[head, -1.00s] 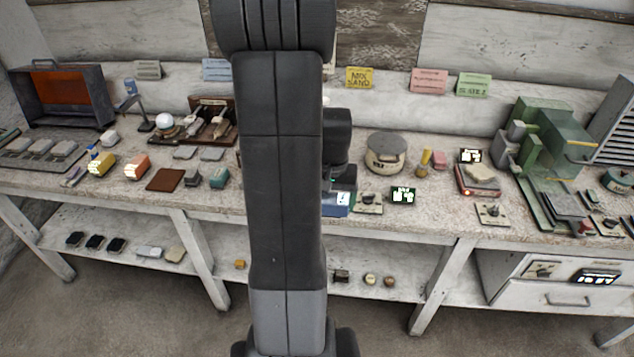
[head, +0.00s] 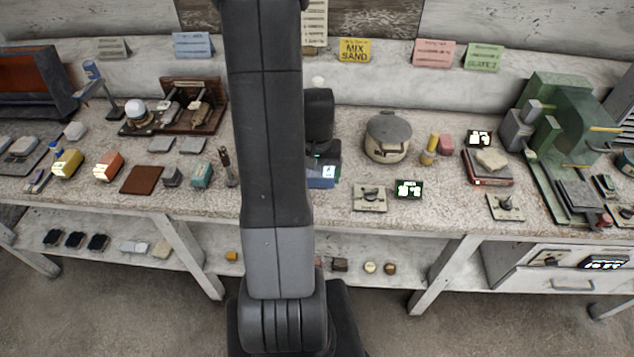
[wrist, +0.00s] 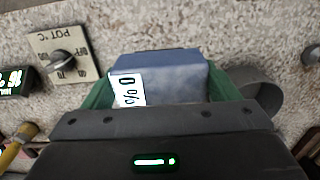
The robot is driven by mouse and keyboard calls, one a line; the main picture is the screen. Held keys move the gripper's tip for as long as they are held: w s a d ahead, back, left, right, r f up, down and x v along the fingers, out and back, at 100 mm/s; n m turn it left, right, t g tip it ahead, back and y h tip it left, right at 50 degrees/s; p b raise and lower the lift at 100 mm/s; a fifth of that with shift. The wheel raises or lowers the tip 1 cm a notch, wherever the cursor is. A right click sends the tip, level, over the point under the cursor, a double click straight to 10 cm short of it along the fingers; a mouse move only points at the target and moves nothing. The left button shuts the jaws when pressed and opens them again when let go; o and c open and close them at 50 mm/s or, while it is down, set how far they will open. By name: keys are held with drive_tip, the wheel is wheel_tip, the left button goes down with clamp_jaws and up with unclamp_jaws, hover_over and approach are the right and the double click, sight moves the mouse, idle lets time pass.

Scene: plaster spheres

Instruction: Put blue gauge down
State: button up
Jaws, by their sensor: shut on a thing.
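The blue gauge (head: 322,176) is a small blue block with a white label, seen in the head view just right of my arm, over the bench top. It also shows in the wrist view (wrist: 180,72), its label marked "%" and 0. My gripper (wrist: 168,94) is shut on it, with green fingers on its left and right sides. In the head view my arm and wrist hide part of it. I cannot tell whether its underside touches the bench.
A pot dial plate (head: 369,198) and a lit display (head: 408,189) stand right of the gauge. A lidded pot (head: 388,137) is behind them. A dark upright tool (head: 228,167) stands left of my arm. Speckled bench (head: 325,204) is bare in front of the gauge.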

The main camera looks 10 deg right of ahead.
sight(317, 185)
drive_tip(key=shift+f, duration=2.1)
drive_tip(key=shift+f, duration=0.1)
drive_tip(key=shift+f, duration=0.15)
drive_tip(key=o, duration=0.8)
wheel_tip(317, 185, up, 13)
drive_tip(key=shift+f, duration=0.2)
drive_tip(key=shift+f, duration=0.1)
